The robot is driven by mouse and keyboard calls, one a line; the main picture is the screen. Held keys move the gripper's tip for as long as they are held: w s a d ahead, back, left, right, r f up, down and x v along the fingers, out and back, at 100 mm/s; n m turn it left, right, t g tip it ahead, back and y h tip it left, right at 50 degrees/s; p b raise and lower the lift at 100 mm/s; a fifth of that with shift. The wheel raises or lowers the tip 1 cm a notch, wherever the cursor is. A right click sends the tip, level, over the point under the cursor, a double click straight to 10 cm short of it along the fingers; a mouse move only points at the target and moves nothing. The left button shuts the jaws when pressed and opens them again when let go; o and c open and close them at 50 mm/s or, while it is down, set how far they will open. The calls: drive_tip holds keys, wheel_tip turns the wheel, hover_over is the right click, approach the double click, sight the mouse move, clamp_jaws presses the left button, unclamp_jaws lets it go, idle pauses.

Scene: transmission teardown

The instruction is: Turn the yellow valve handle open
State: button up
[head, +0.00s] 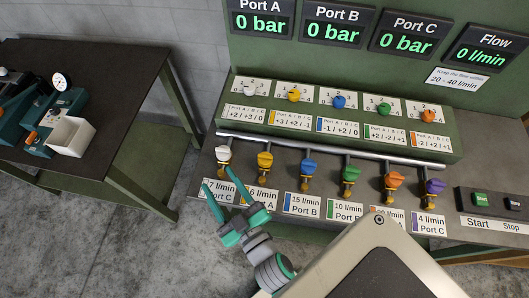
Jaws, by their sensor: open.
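The yellow valve handle (265,160) is the second from the left in a row of coloured valves along a grey pipe on the green test bench. Its label below is partly covered by my gripper. My gripper (222,182) is open and empty, in front of the white valve (223,155) and the yellow valve. I cannot tell whether the right finger touches anything.
Blue (308,166), green (350,174), orange (392,181) and purple (433,187) valves continue to the right. Coloured knobs, one yellow (293,96), sit on the panel behind. Displays read 0 bar and 0 l/min. A dark table (100,90) stands left. Start and stop buttons (480,199) are far right.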

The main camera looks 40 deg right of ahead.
drive_tip(key=w+d+r+m+h, duration=0.5)
drive_tip(key=d+r, duration=0.3)
drive_tip(key=r, duration=0.3)
drive_tip(key=w+d+r+m+h, duration=0.3)
drive_tip(key=w+d+r+h, duration=0.35)
drive_tip(key=d+r, duration=0.35)
drive_tip(key=s+d+r+m+g+h, duration=0.8)
drive_tip(key=s+d+r+m+g, duration=0.3)
drive_tip(key=d+m+g, duration=0.5)
drive_tip(key=s+f+m+g+y, duration=0.3)
drive_tip(key=s+m+g+y, duration=0.15)
drive_tip(key=m, duration=0.25)
drive_tip(key=m+t+y, duration=0.3)
drive_tip(key=m+y, duration=0.3)
drive_tip(key=y, duration=1)
approach(264, 156)
drive_tip(key=shift+g, duration=0.25)
drive_tip(key=f, duration=0.6)
drive_tip(key=d+f, duration=0.1)
drive_tip(key=f, duration=0.2)
drive_tip(key=shift+w+f, duration=0.15)
drive_tip(key=shift+w, duration=0.2)
